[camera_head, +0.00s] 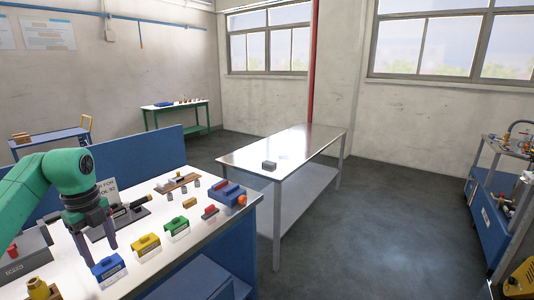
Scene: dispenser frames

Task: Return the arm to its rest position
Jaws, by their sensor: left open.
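My left arm, green with dark joints, comes in from the left over the white-topped bench (150,270). My left gripper (98,246) points down, open, with nothing seen between its fingers. It hangs just behind a blue dispenser block (108,268) at the front of a row. I cannot tell whether the fingertips touch the block. To the right along the row stand a yellow block (146,244), a green block (177,226) and a red block (210,211), each on a pale base. My right gripper is out of view.
A grey device (22,258) and a brass part (38,288) lie at the bench's left. A blue box (228,192) is at its far right. A blue cart (490,205) stands right. The floor between is clear.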

